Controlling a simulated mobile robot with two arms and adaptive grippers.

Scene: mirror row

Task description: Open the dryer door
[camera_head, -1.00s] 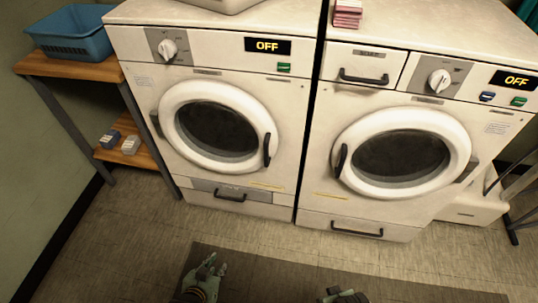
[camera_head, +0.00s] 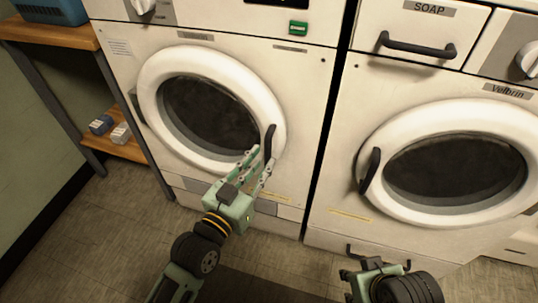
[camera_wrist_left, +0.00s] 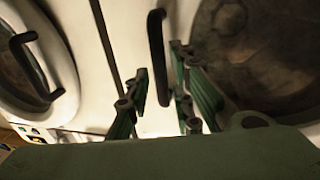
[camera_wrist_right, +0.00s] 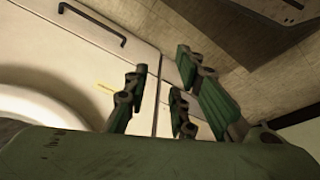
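The left machine, without a soap drawer, appears to be the dryer; its round door (camera_head: 222,65) with a white ring is closed. Its black bar handle (camera_head: 270,142) is on the door's right side. My left gripper (camera_head: 257,164) is at the handle's lower end. In the left wrist view, the handle (camera_wrist_left: 157,50) shows between its spread fingers, which do not visibly clamp it. My right gripper (camera_head: 350,262) is low in front of the right machine; in the right wrist view its fingers (camera_wrist_right: 160,85) are apart and empty.
The right machine has a SOAP drawer (camera_head: 417,30) and a closed round door (camera_head: 372,170) with its handle on the left. A wooden shelf unit (camera_head: 55,35) with a blue basket (camera_head: 52,10) stands at the left. Floor (camera_head: 105,240) is free at the lower left.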

